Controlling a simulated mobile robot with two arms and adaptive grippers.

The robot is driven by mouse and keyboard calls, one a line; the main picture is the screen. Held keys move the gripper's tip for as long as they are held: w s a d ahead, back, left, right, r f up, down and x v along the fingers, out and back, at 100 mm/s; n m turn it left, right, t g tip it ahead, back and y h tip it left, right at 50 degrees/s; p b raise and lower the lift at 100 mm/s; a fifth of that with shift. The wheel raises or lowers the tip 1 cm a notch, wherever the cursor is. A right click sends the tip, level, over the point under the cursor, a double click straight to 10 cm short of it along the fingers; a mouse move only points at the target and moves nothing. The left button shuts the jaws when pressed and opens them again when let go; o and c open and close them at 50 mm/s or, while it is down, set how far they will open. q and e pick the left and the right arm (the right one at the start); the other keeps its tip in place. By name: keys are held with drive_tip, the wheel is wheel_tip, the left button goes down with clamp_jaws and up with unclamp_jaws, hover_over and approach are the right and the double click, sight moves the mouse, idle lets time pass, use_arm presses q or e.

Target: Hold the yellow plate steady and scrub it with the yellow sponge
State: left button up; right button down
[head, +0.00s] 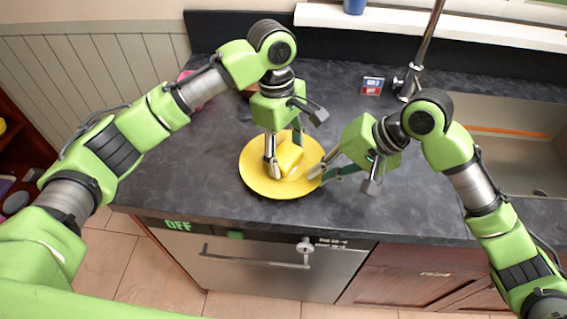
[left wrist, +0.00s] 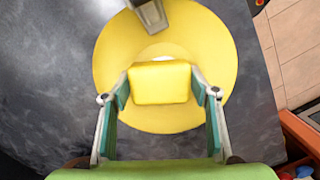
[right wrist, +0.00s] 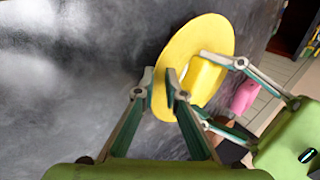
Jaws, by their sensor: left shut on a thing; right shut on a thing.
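The round yellow plate (head: 258,184) lies on the dark countertop near its front edge. The yellow sponge (head: 289,157) is over the middle of the plate; it also shows in the left wrist view (left wrist: 160,83). My left gripper (head: 285,166) is shut on the sponge from above, with a finger on each side. My right gripper (head: 318,174) is shut on the right rim of the plate. In the right wrist view its fingers (right wrist: 161,90) pinch the plate edge. Whether the sponge's underside touches the plate is hidden.
A sink (head: 515,150) with a faucet (head: 410,80) is at the right. A small red and blue box (head: 372,86) stands at the back. A pink object (head: 200,88) is partly hidden behind my left arm. A dishwasher (head: 270,268) is below the counter. The counter left of the plate is clear.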

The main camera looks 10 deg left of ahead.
use_arm(q)
drive_tip(key=shift+s+a, duration=0.45)
drive_tip(key=shift+s, duration=0.2)
idle(0.8)
drive_tip(key=shift+r, duration=0.1)
drive_tip(key=shift+r, duration=2.95)
use_arm(e)
drive_tip(key=shift+f, duration=0.1)
use_arm(q)
drive_tip(key=a, duration=0.9)
use_arm(e)
drive_tip(key=c, duration=2)
unclamp_jaws()
